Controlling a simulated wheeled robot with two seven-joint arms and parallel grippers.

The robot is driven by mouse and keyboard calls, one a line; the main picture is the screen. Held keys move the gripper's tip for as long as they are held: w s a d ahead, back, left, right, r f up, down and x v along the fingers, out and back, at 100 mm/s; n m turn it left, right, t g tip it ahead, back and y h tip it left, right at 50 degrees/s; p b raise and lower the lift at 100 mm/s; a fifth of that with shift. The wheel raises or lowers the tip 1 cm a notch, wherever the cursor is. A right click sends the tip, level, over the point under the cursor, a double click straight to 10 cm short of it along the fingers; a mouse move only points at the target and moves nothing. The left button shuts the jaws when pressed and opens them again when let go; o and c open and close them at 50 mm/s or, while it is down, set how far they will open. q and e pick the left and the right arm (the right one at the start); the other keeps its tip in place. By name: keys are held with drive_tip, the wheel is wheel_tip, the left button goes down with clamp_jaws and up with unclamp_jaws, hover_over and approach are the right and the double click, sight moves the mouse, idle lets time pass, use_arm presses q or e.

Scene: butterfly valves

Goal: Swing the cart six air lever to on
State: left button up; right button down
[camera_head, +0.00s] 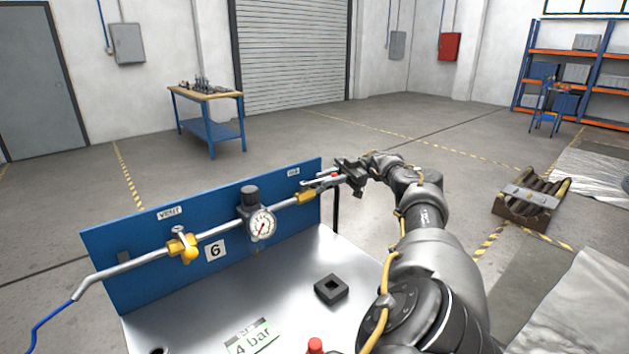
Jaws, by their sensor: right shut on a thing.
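The blue panel (115,265) of the cart carries a "6" plate (215,250) and a pipe with valves. The air valve (305,197), a yellow body, sits at the pipe's right end, under a small label (293,171) too small to read surely. My right gripper (322,181) reaches in from the right and is shut on the air lever, at the panel's top right corner. A second yellow valve (182,248) sits at the left under the "VENT" label (169,213). My left gripper is out of view.
A round gauge (262,224) with a dark-topped regulator (249,197) stands between the valves. The metal cart top (285,290) holds a black square block (331,290) and a "4 bar" card (252,339). A red knob (315,346) shows at the bottom edge. A blue hose (48,322) leaves at left.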

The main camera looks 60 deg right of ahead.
drive_tip(key=shift+w, duration=0.1)
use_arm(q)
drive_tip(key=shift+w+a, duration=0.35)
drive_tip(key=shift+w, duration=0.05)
use_arm(e)
drive_tip(key=shift+f, duration=0.1)
drive_tip(key=c, duration=1.6)
unclamp_jaws()
drive_tip(key=shift+o, duration=0.5)
drive_tip(key=shift+w+a, duration=0.1)
drive_tip(key=shift+w, duration=0.05)
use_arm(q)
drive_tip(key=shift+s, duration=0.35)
